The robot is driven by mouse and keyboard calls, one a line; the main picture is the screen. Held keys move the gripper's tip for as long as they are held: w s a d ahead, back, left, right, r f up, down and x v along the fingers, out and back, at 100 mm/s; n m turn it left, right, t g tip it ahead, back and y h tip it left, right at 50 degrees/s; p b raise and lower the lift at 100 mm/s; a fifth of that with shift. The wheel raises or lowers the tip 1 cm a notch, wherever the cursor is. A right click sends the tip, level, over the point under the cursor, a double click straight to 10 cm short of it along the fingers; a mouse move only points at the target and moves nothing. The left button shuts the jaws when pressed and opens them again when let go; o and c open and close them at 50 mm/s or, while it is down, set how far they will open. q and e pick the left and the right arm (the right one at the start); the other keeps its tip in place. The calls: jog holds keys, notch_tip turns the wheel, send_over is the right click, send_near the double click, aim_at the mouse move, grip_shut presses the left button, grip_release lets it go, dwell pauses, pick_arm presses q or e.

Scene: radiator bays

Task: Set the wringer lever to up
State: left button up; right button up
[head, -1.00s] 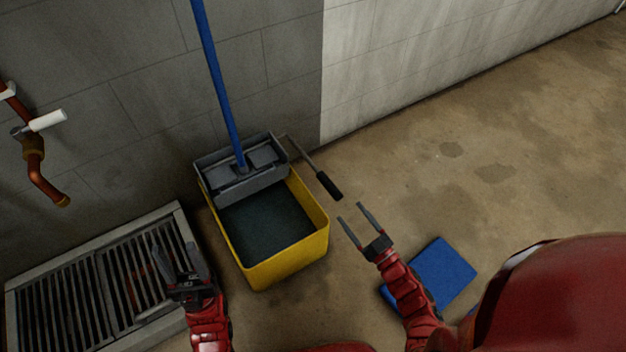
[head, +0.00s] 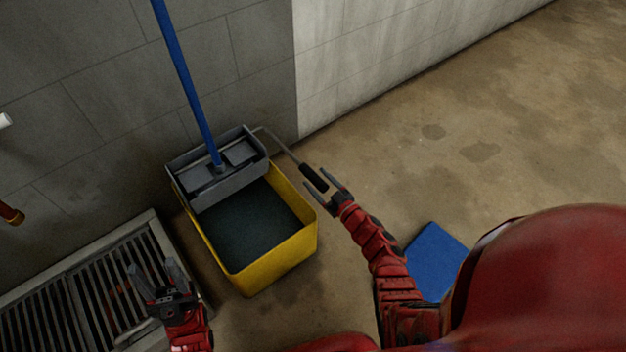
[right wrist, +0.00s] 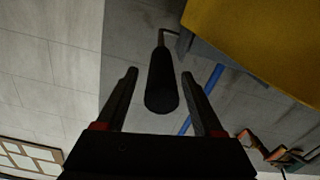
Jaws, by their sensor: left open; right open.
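The wringer lever (head: 296,162) is a thin grey rod running from the right side of the grey wringer (head: 235,182) to a black grip (head: 314,178). It slopes down to the right, away from the wringer. The wringer sits on the back of a yellow bucket (head: 270,266). My right gripper (head: 319,183) is open at the black grip. My left gripper (head: 151,270) is open and empty over the floor grate.
A blue mop handle (head: 183,75) rises from the wringer towards the wall. A floor grate (head: 75,290) lies left of the bucket. A blue flat object (head: 436,258) lies on the floor at right. Floor beyond the lever is clear.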

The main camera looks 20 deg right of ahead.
jog(key=shift+x, duration=1.25)
grip_shut()
dwell(0.5)
